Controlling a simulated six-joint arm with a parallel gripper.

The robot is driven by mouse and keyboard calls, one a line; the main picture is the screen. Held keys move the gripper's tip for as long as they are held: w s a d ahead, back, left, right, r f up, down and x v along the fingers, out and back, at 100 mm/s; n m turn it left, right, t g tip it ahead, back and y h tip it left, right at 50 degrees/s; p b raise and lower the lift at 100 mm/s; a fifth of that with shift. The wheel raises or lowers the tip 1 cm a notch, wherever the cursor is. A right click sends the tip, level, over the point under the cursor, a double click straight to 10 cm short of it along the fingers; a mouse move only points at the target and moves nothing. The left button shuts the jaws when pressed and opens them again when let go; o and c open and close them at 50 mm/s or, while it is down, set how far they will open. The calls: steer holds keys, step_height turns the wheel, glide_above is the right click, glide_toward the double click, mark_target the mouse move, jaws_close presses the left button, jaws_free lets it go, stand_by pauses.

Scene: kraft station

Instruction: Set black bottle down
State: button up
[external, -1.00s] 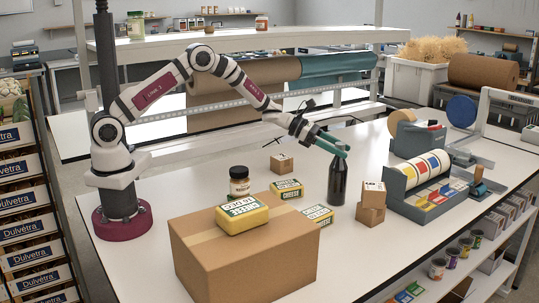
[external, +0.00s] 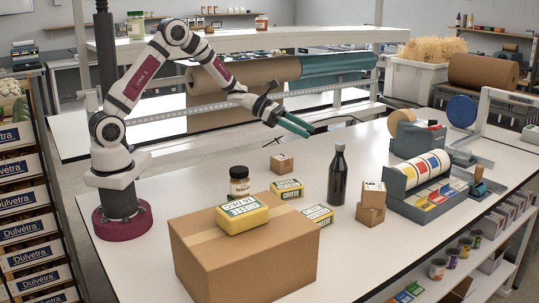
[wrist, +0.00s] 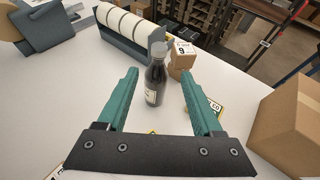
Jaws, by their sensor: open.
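The black bottle (external: 338,178) stands upright on the white table, between the cheese packs and the small stacked boxes. It also shows upright in the wrist view (wrist: 155,78), ahead of the fingers and apart from them. My gripper (external: 297,127) has green fingers and is in the air to the left of the bottle's top. In the wrist view my gripper (wrist: 160,92) is spread wide and empty, with the bottle showing in the gap between the fingertips.
A large cardboard box (external: 246,255) bears a yellow cheese pack (external: 242,214). A dark jar (external: 239,181) stands behind it. Small boxes (external: 371,205) are stacked right of the bottle, near a grey label dispenser (external: 425,185). A small box (external: 282,163) sits behind.

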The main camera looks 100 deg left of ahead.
steer(key=s+d+r+m+g+h, duration=0.25)
steer(key=s+d+m+g, duration=0.2)
steer(key=d+m, duration=0.6)
steer(key=s+d+r+m+g+h, duration=0.25)
steer(key=s+d+m, duration=0.35)
steer(key=d, duration=0.8)
steer(key=s+d+f+m+g+y, duration=0.1)
steer(key=s+d+m+g+y, duration=0.15)
steer(key=s+m, duration=0.55)
steer(key=s+d+f+m+g+y, duration=0.15)
steer(key=s+m+g, duration=0.25)
steer(key=s+m, duration=0.4)
steer(key=s+a+m+y, duration=0.5)
steer(key=s+m, duration=0.2)
steer(key=s, duration=0.1)
steer(key=shift+a+f, duration=0.2)
steer(key=shift+a, duration=0.2)
steer(key=shift+s, duration=0.1)
